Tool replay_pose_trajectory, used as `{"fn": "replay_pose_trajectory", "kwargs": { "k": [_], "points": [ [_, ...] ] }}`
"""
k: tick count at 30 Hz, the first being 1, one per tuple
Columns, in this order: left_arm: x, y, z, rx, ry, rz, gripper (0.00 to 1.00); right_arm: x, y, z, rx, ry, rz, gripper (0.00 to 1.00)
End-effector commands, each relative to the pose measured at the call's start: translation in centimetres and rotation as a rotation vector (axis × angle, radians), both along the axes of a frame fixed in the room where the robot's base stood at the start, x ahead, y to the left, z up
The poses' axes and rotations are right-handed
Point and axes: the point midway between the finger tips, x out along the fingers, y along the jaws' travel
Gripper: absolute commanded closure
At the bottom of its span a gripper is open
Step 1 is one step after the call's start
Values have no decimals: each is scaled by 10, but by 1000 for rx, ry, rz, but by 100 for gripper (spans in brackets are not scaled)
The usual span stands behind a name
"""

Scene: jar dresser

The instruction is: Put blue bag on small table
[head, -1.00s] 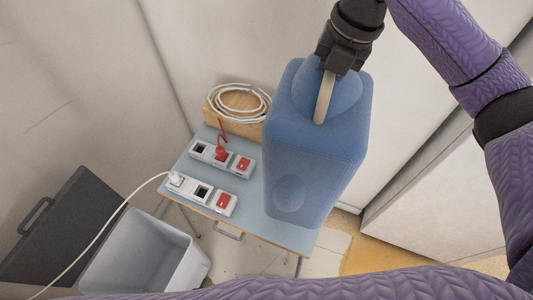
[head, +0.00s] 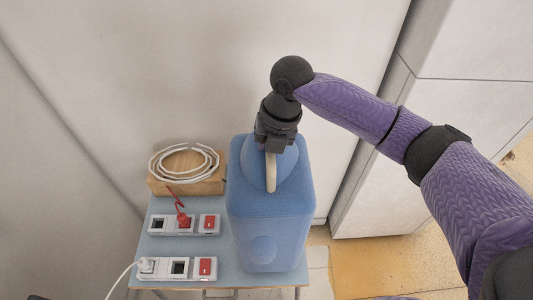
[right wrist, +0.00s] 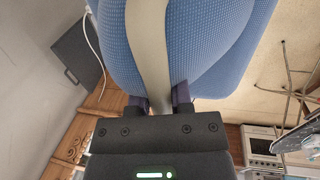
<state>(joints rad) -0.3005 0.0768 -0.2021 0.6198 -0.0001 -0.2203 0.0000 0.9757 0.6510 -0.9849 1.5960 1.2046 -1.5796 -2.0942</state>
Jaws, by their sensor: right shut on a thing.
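The blue bag (head: 270,215) is a tall, box-like bag with a pale strap handle. In the head view it stands upright over the right part of the small table (head: 165,250), which has a light blue top. I cannot tell whether its bottom touches the tabletop. My right gripper (head: 272,150) is above the bag, shut on its pale handle. The right wrist view shows the handle between the two fingers (right wrist: 160,104), with the bag (right wrist: 205,40) beyond. My left gripper is not in view.
On the table's left part lie two power strips (head: 184,224) (head: 176,268) with red switches. A wooden box (head: 190,186) with a coiled white cable (head: 183,150) stands at the back. A white cabinet (head: 385,205) is to the right, and a wall is behind.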

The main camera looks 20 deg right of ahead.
Motion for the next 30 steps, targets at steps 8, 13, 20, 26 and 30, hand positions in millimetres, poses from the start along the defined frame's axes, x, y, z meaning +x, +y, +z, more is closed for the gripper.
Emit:
{"fn": "replay_pose_trajectory", "kwargs": {
  "k": [8, 13, 20, 26, 30],
  "points": [
    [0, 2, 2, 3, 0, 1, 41, 1, 0, -15, 2, -5, 1, 100],
    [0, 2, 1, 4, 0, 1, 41, 1, 0, -17, 1, -4, 1, 100],
    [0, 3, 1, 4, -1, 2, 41, 0, 0, -18, 0, -1, 1, 39],
    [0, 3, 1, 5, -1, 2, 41, 0, 0, -18, 0, -1, 1, 39],
    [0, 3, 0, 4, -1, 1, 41, 0, -2, -8, -1, -4, -1, 39]
  ]
}}
